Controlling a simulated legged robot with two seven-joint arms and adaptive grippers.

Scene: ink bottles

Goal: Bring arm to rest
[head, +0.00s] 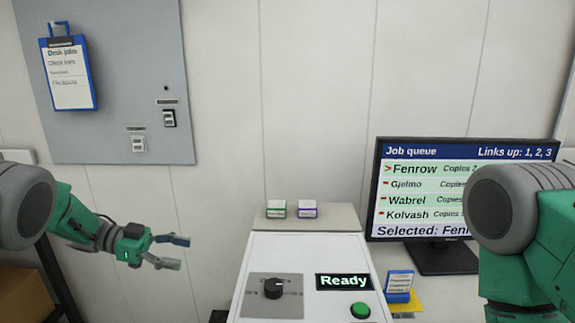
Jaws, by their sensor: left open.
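My left arm comes in from the left edge, and its gripper (177,252) hangs in front of the pale wall, left of the white machine. Its two grey fingers are apart, with nothing between them. My right arm shows only as a grey joint and a green link at the right edge; its gripper is out of view.
The white machine (254,247) has a black dial (273,288), a "Ready" display (344,281) and a green button (360,310). Two small boxes (277,209) (308,209) sit on top. A monitor (425,190) stands right; a grey wall panel (125,60) holds a clipboard (69,75).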

